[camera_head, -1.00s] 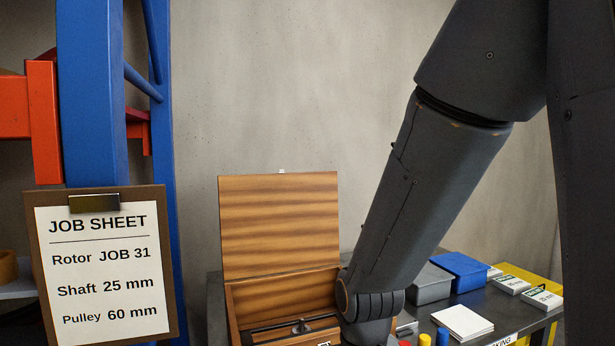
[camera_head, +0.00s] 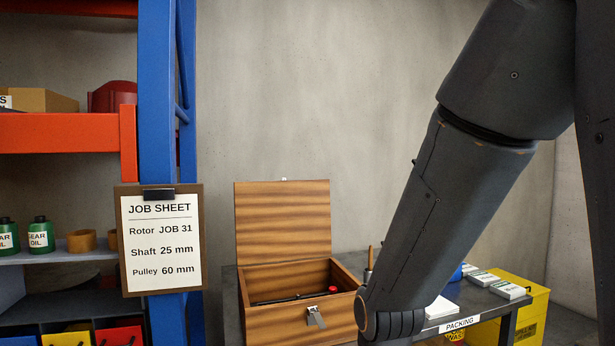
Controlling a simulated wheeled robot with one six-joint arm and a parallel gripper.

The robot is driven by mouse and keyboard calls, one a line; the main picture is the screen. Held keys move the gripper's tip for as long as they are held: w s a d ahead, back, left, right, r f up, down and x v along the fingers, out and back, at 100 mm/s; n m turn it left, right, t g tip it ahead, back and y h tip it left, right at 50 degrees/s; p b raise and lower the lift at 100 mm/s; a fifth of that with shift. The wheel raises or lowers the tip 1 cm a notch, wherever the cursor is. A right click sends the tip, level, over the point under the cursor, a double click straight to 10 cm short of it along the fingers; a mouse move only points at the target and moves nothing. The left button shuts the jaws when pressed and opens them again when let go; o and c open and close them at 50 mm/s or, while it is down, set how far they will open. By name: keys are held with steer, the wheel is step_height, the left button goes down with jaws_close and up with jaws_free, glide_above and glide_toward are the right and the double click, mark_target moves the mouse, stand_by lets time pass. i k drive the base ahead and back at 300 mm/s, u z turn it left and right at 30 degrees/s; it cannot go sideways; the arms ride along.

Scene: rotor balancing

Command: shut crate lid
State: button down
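The wooden crate (camera_head: 280,325) stands on the dark bench in the middle of the picture, with a metal latch (camera_head: 315,317) on its front. Its lid (camera_head: 283,220) is open and stands upright at the back. A dark rod-like item (camera_head: 280,299) and a small red-topped thing (camera_head: 333,289) show inside the crate. My arm comes down from the upper right, and its lower end is just right of the crate. My gripper is not in the picture.
The packing bench (camera_head: 440,327) carries a white paper stack (camera_head: 441,307) and several small boxes. A yellow bin (camera_head: 530,300) stands at right. A blue-and-orange shelf (camera_head: 160,90) with a job sheet (camera_head: 161,245) stands at left. The wall behind the lid is bare.

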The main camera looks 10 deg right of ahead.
mark_target(283, 220)
steer(key=z, duration=0.4)
steer(key=i, duration=1.25)
steer(key=z, duration=0.35)
